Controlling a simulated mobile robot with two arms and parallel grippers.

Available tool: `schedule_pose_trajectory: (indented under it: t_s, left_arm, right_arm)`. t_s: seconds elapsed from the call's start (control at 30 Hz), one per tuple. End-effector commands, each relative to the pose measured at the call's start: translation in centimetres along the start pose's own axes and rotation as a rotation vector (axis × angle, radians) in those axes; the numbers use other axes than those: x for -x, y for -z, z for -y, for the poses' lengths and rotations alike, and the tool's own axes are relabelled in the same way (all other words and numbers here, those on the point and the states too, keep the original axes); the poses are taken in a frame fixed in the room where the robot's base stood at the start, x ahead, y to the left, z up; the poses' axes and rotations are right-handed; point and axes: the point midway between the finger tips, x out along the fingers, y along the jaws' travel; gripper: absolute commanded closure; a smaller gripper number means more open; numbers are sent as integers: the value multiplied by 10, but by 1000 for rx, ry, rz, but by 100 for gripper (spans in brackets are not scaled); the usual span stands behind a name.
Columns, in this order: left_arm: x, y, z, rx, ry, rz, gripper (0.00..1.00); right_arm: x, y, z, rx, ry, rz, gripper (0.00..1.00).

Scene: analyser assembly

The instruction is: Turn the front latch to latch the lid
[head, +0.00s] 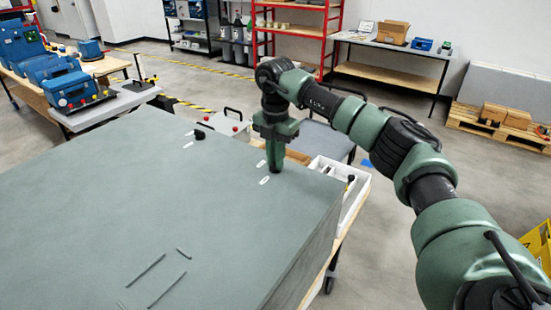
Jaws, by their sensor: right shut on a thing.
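The large grey-green lid (150,205) lies flat and fills the lower left of the head view. My right gripper (275,168) points straight down at the lid's far right edge and is shut on a latch there. The gripper hides nearly all of that latch, so I cannot tell its angle. Two white marks (264,181) lie on the lid beside it. Another small black latch (199,134) stands farther left on the same edge, also with white marks next to it. My left gripper is out of view.
A white tray (352,205) with small parts sits just beyond the lid's right edge. Blue devices (70,85) stand on a bench at the left. Dark slots (142,281) mark the lid's near part.

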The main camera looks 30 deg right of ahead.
Motion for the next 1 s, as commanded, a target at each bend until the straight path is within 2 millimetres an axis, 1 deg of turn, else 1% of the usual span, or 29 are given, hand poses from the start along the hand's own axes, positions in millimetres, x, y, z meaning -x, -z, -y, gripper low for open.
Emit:
schedule_pose_trajectory:
  t_s: [0.33, 0.37, 0.4, 0.43, 0.77, 0.87, 1.0]
  left_arm:
    - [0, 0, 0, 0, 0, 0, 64]
    - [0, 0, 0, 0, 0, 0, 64]
    - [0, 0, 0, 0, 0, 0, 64]
    - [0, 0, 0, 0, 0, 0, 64]
    - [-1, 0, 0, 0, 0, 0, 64]
    - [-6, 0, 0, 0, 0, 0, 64]
    - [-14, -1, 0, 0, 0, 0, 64]
  right_arm:
    - [1, -1, 0, -7, -3, 3, 100]
    - [1, -1, 0, -7, -3, 3, 78]
    - [1, -1, 0, -6, -3, 3, 67]
    - [1, -1, 0, -6, -2, 2, 65]
    - [2, -1, 0, -3, -2, 1, 65]
    - [11, -1, -1, -3, -4, 2, 65]
    - [34, -1, -2, -5, -6, 3, 65]
